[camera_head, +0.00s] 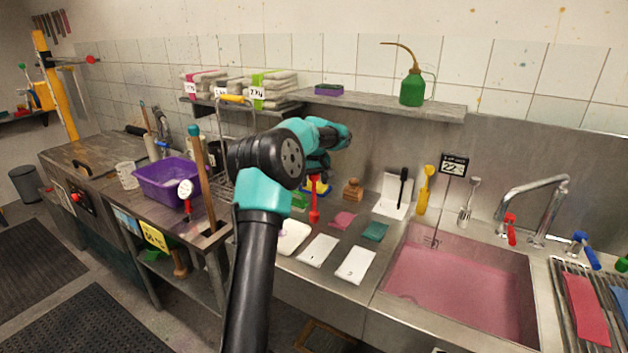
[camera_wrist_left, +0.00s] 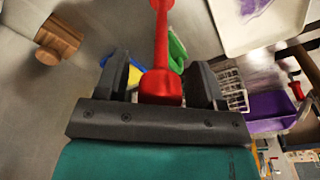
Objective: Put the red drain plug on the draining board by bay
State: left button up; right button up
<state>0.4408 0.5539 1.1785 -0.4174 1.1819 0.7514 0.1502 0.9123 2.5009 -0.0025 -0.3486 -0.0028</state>
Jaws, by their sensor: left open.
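A red piece with a block-like end and a narrower shaft, which I take for the red drain plug (camera_head: 314,207), is on the steel counter left of the sink. In the left wrist view the red piece (camera_wrist_left: 161,86) lies between the two dark fingers, with gaps beside it. My left gripper (camera_head: 317,168) is open around or just above it; I cannot tell which. In the head view my own arm partly hides the gripper. The draining board (camera_head: 562,303), ribbed metal, is right of the sink, with a red cloth (camera_head: 586,309) and a blue cloth on it. My right gripper is not in view.
The sink (camera_head: 465,285) holds pink liquid, with a tap (camera_head: 535,205) behind it. White cards (camera_head: 355,265), small pink and green cloths, a wooden stamp-like piece (camera_head: 352,190) and a yellow tool (camera_head: 425,190) stand nearby. A purple tub (camera_head: 168,185) is left.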

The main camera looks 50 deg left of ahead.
pick_arm(q)
jog(key=shift+r, duration=0.1)
jog(key=r, duration=0.4)
jog(key=d+r, duration=0.1)
jog(key=r, duration=0.7)
jog(key=shift+s+d, duration=0.15)
jog(key=shift+s, duration=0.2)
